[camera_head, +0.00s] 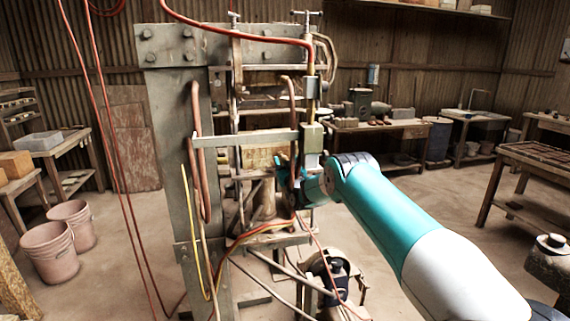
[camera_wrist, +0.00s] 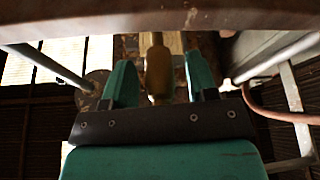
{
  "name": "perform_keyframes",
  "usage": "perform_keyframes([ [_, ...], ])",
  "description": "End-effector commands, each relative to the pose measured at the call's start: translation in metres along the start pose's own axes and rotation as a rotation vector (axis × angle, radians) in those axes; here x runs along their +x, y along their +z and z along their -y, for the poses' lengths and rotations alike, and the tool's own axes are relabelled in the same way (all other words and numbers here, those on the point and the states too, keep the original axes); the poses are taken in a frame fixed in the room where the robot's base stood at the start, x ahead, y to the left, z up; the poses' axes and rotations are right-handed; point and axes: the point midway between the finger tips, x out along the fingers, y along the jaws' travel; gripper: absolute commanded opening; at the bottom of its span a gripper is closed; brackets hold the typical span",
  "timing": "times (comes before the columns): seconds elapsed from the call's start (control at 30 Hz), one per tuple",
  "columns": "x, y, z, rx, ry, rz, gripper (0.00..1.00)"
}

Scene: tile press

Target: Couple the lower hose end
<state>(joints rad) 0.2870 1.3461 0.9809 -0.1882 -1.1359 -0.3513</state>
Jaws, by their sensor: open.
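My gripper (camera_head: 302,188) reaches in from the right, low at the middle of the press frame; its fingers are partly hidden there by a hanging hose. In the wrist view my gripper (camera_wrist: 160,72) has its two teal fingers apart. A brass-coloured cylindrical fitting (camera_wrist: 158,68) stands between them, with clear gaps on both sides. I cannot tell whether it is the lower hose end or a fixed port. A reddish-brown hose (camera_head: 291,105) hangs down past my gripper. Another red hose (camera_head: 240,30) runs over the top to a brass fitting (camera_head: 311,68) above a metal block (camera_head: 312,136).
The steel press column (camera_head: 180,110) stands left of my gripper, with a crossbar (camera_head: 245,138) close by. A beam (camera_wrist: 160,15) crosses the top of the wrist view. A reddish hose (camera_wrist: 265,112) curves at its right.

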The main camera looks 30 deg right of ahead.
Motion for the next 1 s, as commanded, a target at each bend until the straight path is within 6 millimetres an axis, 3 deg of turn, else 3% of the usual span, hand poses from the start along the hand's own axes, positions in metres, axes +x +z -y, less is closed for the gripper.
perform_keyframes([
  [0.27, -0.021, 0.002, 0.002, 0.001, -0.004, 0.002, 0.53],
  [0.5, -0.064, 0.006, 0.002, 0.003, 0.000, 0.003, 0.53],
  [1.0, -0.127, 0.009, 0.004, 0.003, -0.001, 0.000, 0.53],
])
